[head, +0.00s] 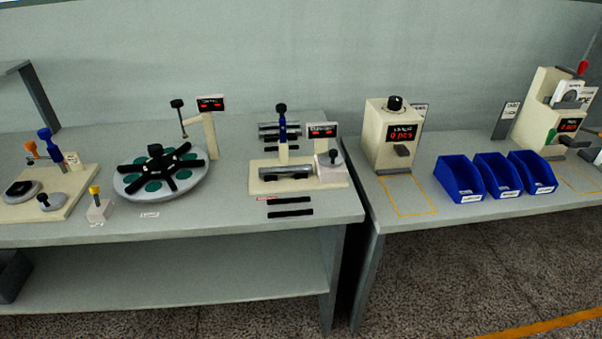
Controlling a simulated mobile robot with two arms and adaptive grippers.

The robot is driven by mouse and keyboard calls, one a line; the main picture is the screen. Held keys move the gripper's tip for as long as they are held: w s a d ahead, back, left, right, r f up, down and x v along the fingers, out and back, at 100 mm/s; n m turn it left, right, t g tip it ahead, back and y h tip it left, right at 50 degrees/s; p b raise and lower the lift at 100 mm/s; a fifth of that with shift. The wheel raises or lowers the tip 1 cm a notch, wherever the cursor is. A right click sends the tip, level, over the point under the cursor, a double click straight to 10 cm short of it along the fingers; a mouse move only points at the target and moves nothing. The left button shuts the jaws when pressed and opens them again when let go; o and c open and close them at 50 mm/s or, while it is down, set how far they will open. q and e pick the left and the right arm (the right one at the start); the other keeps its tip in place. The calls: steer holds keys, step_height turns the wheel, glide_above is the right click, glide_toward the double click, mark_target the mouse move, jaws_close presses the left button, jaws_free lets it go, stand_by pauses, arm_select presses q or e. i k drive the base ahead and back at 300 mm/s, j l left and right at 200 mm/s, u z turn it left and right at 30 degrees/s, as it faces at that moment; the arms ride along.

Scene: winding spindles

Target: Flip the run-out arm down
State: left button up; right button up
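A cream bench fixture (325,181) stands on the left table near its right end. A dark metallic cylinder (285,173) lies across it. Behind the cylinder, an upright arm (282,129) with a blue section and a black knob on top points up; it looks like the run-out arm, raised. A small display with red digits (321,130) stands on the fixture's right, its label too small to read. Below the display is a round grey part (330,158) with a dark knob. Neither of my grippers is in view.
Dark bars (290,212) lie in front of the fixture and more lie behind it. A round turntable (158,188) with a black spider stands to its left. A cream box with a display (390,140) and blue bins (459,181) stand on the right table, across a narrow gap.

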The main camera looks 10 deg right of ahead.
mark_target(281, 108)
steer(key=i+j, duration=0.1)
steer(key=j, duration=0.3)
steer(key=i+j, duration=0.15)
steer(key=j, duration=0.3)
steer(key=i+j+z, duration=0.1)
steer(key=j, duration=0.3)
steer(key=i+j, duration=0.1)
steer(key=j, duration=0.35)
steer(key=i+j, duration=0.1)
steer(key=j, duration=0.3)
